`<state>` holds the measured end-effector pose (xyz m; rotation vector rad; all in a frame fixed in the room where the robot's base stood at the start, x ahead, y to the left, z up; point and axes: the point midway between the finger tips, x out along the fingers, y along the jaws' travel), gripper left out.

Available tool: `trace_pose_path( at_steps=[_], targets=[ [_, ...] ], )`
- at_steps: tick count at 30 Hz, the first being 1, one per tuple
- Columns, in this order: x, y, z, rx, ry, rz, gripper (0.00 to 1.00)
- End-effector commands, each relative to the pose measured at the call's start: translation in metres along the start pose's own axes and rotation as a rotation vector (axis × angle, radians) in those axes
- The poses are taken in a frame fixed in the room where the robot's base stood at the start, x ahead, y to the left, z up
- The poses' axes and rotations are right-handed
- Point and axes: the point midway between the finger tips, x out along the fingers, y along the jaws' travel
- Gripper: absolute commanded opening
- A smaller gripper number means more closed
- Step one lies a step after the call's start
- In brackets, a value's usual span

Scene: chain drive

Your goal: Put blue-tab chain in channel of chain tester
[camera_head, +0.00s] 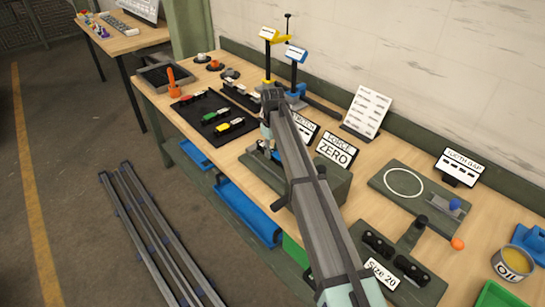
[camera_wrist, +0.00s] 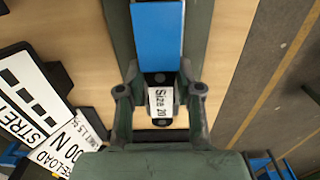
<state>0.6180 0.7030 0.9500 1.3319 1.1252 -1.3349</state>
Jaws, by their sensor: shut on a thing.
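In the wrist view my gripper (camera_wrist: 161,92) has its two dark green fingers closed in on either side of the blue-tab chain. Its broad blue tab (camera_wrist: 157,38) and a white "Size 20" label (camera_wrist: 160,105) show; the finger contacts are hard to make out. The chain is above a dark green surface. The chain tester (camera_head: 325,190) is a dark green block behind my arm in the head view, partly hidden by it. My gripper and the chain are mostly hidden by my arm there. I cannot tell whether the chain touches the channel.
A black mat (camera_head: 190,112) holds chains with red, green and yellow tabs. A "Size 20" tray (camera_head: 432,287) lies at front right, near an oil can (camera_head: 514,264).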

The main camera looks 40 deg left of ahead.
Motion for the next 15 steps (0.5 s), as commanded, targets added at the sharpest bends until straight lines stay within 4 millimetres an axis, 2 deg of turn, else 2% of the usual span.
trace_pose_path(
  at_steps=[5, 15],
  targets=[
    [0.007, 0.0, 0.0, 0.0, 0.001, 0.001, 0.0],
    [0.043, 0.0, 0.0, 0.0, 0.001, 0.0, 0.0]
  ],
)
